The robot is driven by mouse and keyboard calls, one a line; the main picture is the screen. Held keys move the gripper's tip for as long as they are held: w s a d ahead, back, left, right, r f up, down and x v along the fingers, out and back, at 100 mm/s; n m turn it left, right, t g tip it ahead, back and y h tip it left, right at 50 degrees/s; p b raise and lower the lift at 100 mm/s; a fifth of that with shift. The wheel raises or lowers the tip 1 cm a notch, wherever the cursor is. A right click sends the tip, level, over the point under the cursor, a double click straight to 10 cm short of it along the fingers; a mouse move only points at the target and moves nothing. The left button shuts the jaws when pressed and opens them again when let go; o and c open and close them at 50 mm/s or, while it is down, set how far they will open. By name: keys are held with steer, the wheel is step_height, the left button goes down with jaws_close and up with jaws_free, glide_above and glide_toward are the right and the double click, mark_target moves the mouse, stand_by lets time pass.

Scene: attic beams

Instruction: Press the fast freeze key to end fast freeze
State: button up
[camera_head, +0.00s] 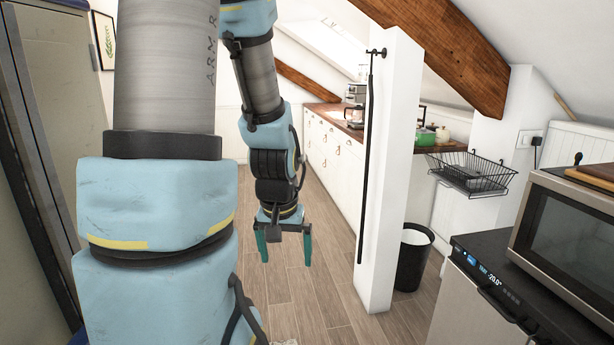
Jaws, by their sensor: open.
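A low freezer (463,312) stands at the lower right, with a black top edge and a dark control strip. A blue lit display (488,275) on the strip seems to read -20.0°. Small marks or keys (510,297) show to the right of the display, too small to tell which is the fast freeze key. My gripper (286,252) hangs in mid-air near the centre, pointing down, with its two teal fingers apart and nothing between them. It is well to the left of the control strip and touches nothing.
A microwave (565,238) stands on the freezer's black top. A white post (386,190) with a black rod (366,160) stands between my gripper and the freezer. A black bin (412,262) and a wire basket (472,174) are behind. The wooden floor (310,305) below my gripper is clear.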

steer(key=shift+g, duration=0.4)
steer(key=s+a+r, duration=0.2)
steer(key=s, duration=0.1)
steer(key=shift+s+a+r, duration=0.15)
steer(key=shift+s+r, duration=0.15)
steer(key=shift+r, duration=0.1)
